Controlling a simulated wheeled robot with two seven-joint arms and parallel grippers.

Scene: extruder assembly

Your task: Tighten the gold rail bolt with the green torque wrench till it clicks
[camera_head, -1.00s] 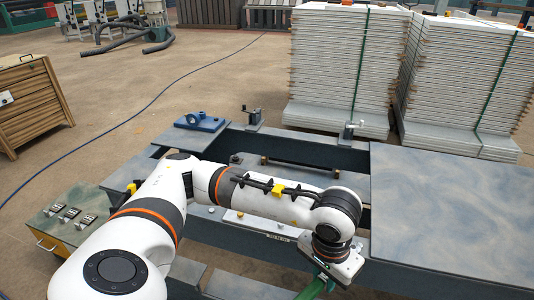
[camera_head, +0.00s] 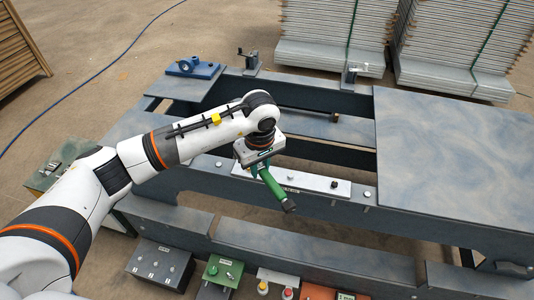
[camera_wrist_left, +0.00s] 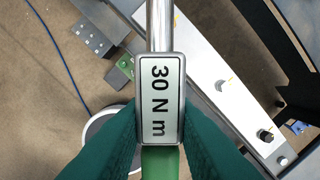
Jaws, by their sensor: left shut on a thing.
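My left gripper (camera_head: 260,160) is shut on the green torque wrench (camera_head: 272,187), above the bench beside the pale metal rail (camera_head: 310,181). The wrench's green handle slants down to the right and ends in a dark tip. In the left wrist view, green fingers flank the wrench (camera_wrist_left: 160,97), whose label reads "30 N m"; a shiny shaft runs up out of the picture, so its far end is hidden. The rail (camera_wrist_left: 207,60) carries a silver bolt (camera_wrist_left: 221,86) and a dark bolt (camera_wrist_left: 265,135). I cannot single out a gold bolt. My right gripper is not in view.
A grey control box (camera_head: 160,265) and a green box (camera_head: 222,271) stand along the bench's front, with other button boxes beside them. A blue fixture (camera_head: 193,68) sits at the back left. A wide bench plate (camera_head: 455,150) at right is clear.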

